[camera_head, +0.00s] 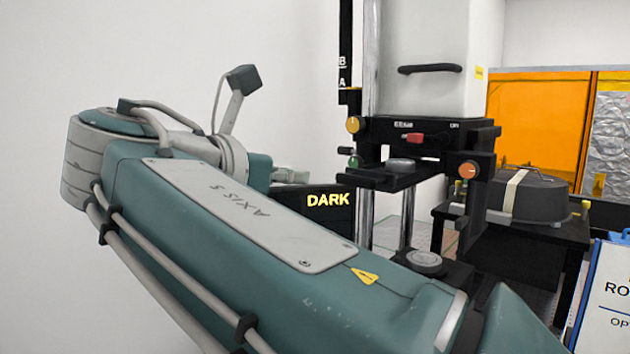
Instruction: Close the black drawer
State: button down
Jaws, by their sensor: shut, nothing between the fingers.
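A black box-like front with the yellow word DARK (315,212) shows at mid-picture, behind my teal arm. It may be the black drawer; my arm hides its lower part and left side. I cannot tell how far it stands out. A black shelf (374,181) carrying a small grey disc (400,164) juts from the tall instrument to its right. My gripper is not clearly visible; a small grey part (290,175) shows just past the arm's wrist, left of and above the word DARK, but I cannot tell what it is.
The tall instrument (425,60) has a black handle and orange knobs. A black table (545,228) with a grey round case (530,195) stands to the right. A white sign (610,300) with a blue frame stands at the right edge. An orange screen (540,120) is behind.

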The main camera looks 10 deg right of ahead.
send_near(395, 163)
jog(key=a+f, duration=0.1)
jog(key=s+a+f, duration=0.1)
jog(key=a, duration=0.1)
jog(key=s+a+f, duration=0.1)
jog(key=shift+s+a+f, duration=0.1)
jog(key=shift+s+a, duration=0.1)
jog(key=shift+s, duration=0.05)
jog(key=r+x, duration=0.1)
jog(key=x, duration=0.4)
jog(key=r+x, duration=0.1)
jog(key=x, duration=0.5)
jog(key=d+r+x, duration=0.1)
jog(key=r+x, duration=0.1)
jog(key=x, duration=0.4)
jog(key=shift+w, duration=0.15)
jog(key=shift+r, duration=0.1)
